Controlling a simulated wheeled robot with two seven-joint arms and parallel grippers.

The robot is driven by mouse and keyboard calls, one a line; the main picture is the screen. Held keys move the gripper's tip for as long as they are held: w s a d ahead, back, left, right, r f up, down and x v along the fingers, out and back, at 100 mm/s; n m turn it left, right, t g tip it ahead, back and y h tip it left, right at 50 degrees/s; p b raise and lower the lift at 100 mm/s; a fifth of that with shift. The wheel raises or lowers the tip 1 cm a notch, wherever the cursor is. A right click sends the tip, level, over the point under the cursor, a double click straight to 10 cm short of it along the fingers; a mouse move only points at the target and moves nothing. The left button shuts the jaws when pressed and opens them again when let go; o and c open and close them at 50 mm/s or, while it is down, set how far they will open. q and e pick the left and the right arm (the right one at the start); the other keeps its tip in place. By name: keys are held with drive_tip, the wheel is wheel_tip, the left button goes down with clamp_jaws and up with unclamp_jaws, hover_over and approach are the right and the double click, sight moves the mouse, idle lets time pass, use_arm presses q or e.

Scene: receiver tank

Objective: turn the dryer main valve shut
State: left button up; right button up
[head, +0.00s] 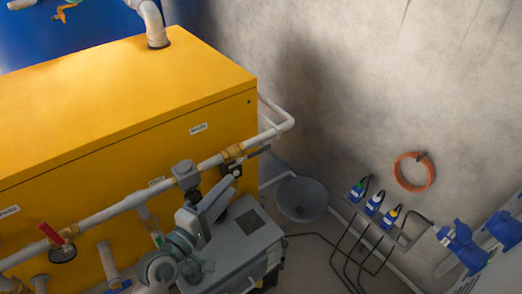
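A brass valve (232,152) sits in the white pipe along the yellow cabinet, below a small label too small to read. A dark lever-like part (257,152) extends right from it, roughly along the pipe. My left gripper (236,170) is at the end of the grey arm, just below this valve, close to or touching it. Its fingers are small and dark, so whether they enclose the lever is unclear. Another valve with a red lever (50,233) is at the lower left, its lever tilted across the pipe. My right gripper is not in view.
The yellow cabinet (110,85) fills the left. A grey box (240,240) and a round grey bowl (301,199) stand below. Bottles (373,204) with dark hoses, an orange coil (413,172) and blue fittings (462,247) are along the wall.

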use_arm(q)
drive_tip(key=shift+w, duration=0.1)
drive_tip(key=p, duration=0.1)
approach(259, 153)
drive_tip(key=x, duration=0.3)
drive_tip(key=p+x, duration=0.1)
drive_tip(key=x, duration=0.6)
drive_tip(key=shift+w+d+r, duration=0.1)
drive_tip(key=shift+w, duration=0.05)
drive_tip(key=shift+w+d, duration=0.2)
drive_tip(key=shift+w, duration=0.05)
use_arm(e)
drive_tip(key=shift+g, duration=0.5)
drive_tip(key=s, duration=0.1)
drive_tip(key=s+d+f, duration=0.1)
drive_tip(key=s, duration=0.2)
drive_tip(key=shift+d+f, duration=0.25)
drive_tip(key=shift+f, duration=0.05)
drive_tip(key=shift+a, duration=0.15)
use_arm(q)
clamp_jaws()
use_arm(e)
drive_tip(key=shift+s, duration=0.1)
